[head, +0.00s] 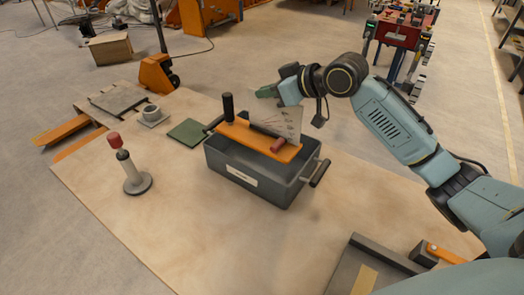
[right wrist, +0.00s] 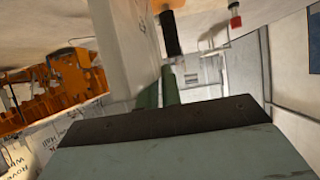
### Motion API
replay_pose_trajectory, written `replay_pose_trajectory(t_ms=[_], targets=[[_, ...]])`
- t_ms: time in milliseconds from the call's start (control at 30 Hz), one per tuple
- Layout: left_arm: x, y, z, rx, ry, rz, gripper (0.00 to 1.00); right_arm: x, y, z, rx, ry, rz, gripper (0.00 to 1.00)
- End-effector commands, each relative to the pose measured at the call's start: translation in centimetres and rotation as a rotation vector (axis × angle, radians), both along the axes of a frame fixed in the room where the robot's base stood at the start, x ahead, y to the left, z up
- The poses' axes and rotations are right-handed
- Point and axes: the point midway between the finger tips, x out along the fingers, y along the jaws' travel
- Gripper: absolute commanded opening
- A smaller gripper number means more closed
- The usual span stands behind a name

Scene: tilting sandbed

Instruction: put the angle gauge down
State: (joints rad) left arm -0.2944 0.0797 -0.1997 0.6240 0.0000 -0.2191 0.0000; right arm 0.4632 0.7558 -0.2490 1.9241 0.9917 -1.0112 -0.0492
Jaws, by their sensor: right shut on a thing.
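The angle gauge (head: 286,122) is a thin pale plate with faint markings, standing over the far right side of the grey box (head: 272,180). My right gripper (head: 267,92) is at its upper left edge, with green fingers, and is shut on it. In the right wrist view the pale plate (right wrist: 128,40) rises beside the green fingers (right wrist: 158,92). The gauge's lower edge is hidden behind the orange bar (head: 255,138), so I cannot tell whether it touches the box. My left gripper is not in view.
The bar lies across the box and has a black upright grip (head: 228,107) and a red knob (head: 277,145). A red-topped stand (head: 137,183), a green pad (head: 187,132) and a small cup (head: 151,113) are on the table's left. The front tabletop (head: 230,240) is clear.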

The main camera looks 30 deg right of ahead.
Motion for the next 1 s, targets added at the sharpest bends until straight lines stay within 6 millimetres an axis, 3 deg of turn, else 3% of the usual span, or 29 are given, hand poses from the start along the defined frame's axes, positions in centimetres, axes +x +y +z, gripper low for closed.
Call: replay_pose_trajectory(t_ms=[133, 300, 567, 800, 1000], targets=[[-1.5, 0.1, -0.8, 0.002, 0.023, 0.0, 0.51, -0.1, 0.1, -4.4, 0.003, 0.006, -0.002, 0.0], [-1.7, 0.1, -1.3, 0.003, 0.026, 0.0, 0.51, -0.1, 0.0, -8.4, 0.003, 0.004, -0.002, 0.0], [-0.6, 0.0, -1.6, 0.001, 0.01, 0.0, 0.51, 0.0, 0.0, -11.0, 0.002, -0.001, -0.002, 0.0], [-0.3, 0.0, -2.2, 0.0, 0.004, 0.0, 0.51, 0.0, 0.0, -14.9, 0.003, 0.001, -0.003, 0.0], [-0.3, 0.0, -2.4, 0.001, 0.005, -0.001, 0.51, 0.0, 0.0, -16.0, 0.0, -0.002, -0.002, 0.0]])
